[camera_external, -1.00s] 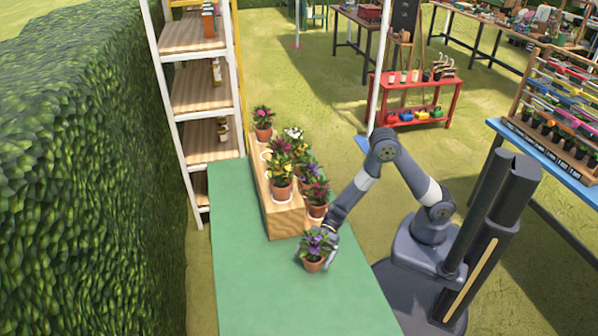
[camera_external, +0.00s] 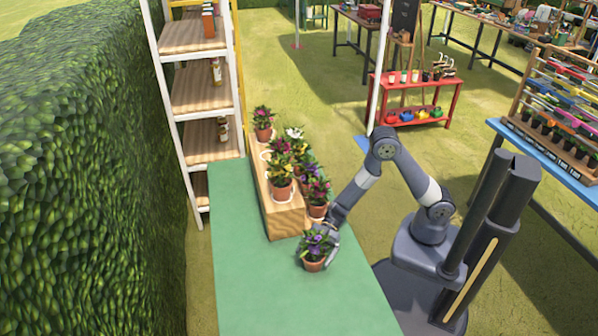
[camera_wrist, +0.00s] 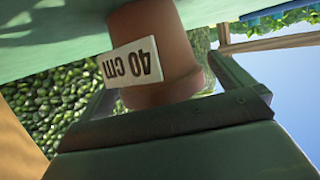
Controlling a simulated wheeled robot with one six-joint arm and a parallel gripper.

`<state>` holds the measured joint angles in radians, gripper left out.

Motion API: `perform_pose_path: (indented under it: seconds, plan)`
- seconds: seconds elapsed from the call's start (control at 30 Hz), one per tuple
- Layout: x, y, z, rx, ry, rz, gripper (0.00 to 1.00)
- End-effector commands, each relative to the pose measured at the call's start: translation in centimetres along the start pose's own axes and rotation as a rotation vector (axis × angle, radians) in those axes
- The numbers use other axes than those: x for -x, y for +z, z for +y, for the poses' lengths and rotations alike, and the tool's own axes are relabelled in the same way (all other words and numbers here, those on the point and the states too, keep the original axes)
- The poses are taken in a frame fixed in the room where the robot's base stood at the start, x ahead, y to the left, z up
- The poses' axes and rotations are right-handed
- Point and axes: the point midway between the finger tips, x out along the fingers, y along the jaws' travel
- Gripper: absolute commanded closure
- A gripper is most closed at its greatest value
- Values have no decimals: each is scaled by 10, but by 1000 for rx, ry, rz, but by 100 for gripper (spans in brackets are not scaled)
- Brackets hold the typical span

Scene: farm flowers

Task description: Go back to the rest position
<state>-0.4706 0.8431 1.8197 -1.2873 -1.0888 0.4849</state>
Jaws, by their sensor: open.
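A terracotta pot (camera_external: 314,266) with purple flowers and green leaves stands upright on the green table (camera_external: 250,290), apart from the wooden planter. My gripper (camera_external: 331,246) is open at the pot's right side. In the wrist view the same pot (camera_wrist: 180,45) appears upside down with a white "40 cm" label (camera_wrist: 138,62). The open fingers (camera_wrist: 170,90) show on either side of the pot; whether they touch it is unclear. My arm is bent and reaches left over the table.
A wooden stepped planter (camera_external: 284,222) with several potted flowers stands just behind the pot. A white-framed shelf (camera_external: 208,143) stands at the table's far end, and a hedge (camera_external: 80,190) runs along the left. The table's front part is clear.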

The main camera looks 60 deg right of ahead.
Motion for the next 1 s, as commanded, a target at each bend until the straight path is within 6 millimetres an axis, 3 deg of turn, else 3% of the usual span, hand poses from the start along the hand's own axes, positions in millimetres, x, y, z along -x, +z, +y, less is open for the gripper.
perform_pose_path:
  seconds: [0.2,0.6,1.0]
  plan:
    - [47,-3,2,1,8,3,0]
    - [111,-3,1,1,7,2,0]
    - [44,-2,0,4,-3,2,0]
